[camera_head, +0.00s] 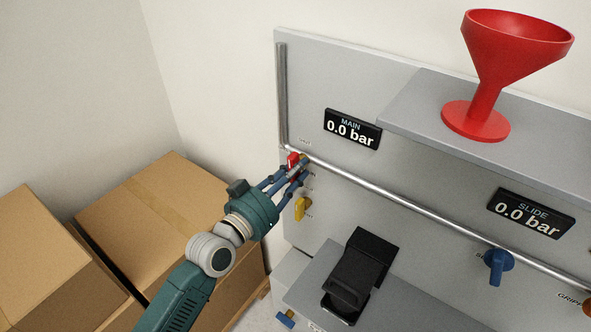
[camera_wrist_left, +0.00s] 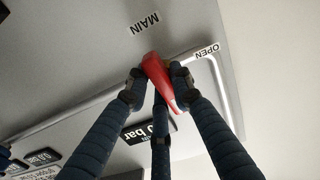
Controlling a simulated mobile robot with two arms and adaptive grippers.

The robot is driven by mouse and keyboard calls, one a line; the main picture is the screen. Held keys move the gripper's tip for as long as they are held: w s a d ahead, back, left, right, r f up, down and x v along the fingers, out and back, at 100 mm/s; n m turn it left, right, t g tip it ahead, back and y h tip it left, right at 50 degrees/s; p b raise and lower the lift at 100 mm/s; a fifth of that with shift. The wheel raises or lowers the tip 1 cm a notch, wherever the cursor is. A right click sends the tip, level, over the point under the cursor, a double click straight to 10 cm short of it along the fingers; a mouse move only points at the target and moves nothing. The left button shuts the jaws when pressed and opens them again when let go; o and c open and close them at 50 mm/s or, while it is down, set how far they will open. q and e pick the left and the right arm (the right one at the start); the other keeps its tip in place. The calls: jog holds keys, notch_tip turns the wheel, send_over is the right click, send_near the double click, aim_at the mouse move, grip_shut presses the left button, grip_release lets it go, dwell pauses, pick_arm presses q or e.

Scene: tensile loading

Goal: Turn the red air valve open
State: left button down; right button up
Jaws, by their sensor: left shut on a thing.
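The red air valve handle (camera_head: 293,160) sits on the grey panel at the corner of the metal pipe, left of the MAIN display (camera_head: 352,129). The display reads 0.0 bar. My left gripper (camera_head: 299,168) is at the valve, with its fingers around the handle. In the left wrist view the red handle (camera_wrist_left: 160,82) lies between the dark fingers of my left gripper (camera_wrist_left: 160,85), which are shut on it. An OPEN label (camera_wrist_left: 207,51) and a MAIN label (camera_wrist_left: 145,23) show beside it. The fingers hide part of the valve. My right gripper is not in view.
A yellow valve handle (camera_head: 301,208) is just below my left gripper. A blue valve (camera_head: 497,262) and the SLIDE display (camera_head: 531,213) are further right. A red funnel (camera_head: 487,110) stands on a shelf. A black device (camera_head: 360,272) sits below. Cardboard boxes (camera_head: 150,205) stand at left.

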pick_arm(q)
jog(key=n, duration=0.1)
jog(key=n+p, duration=0.1)
jog(key=n, duration=0.2)
jog(key=shift+r, duration=0.25)
jog(key=n+p, duration=0.1)
jog(key=n, duration=0.3)
jog(key=shift+r+n, duration=0.1)
jog(key=shift+n, duration=0.2)
jog(key=n+p, duration=0.1)
jog(key=n, duration=0.3)
jog(key=shift+r, duration=0.1)
jog(key=shift+a+n+p, duration=0.1)
jog(key=shift+n+p, duration=0.5)
jog(key=shift+n, duration=1.5)
jog(key=c, duration=1.5)
grip_release()
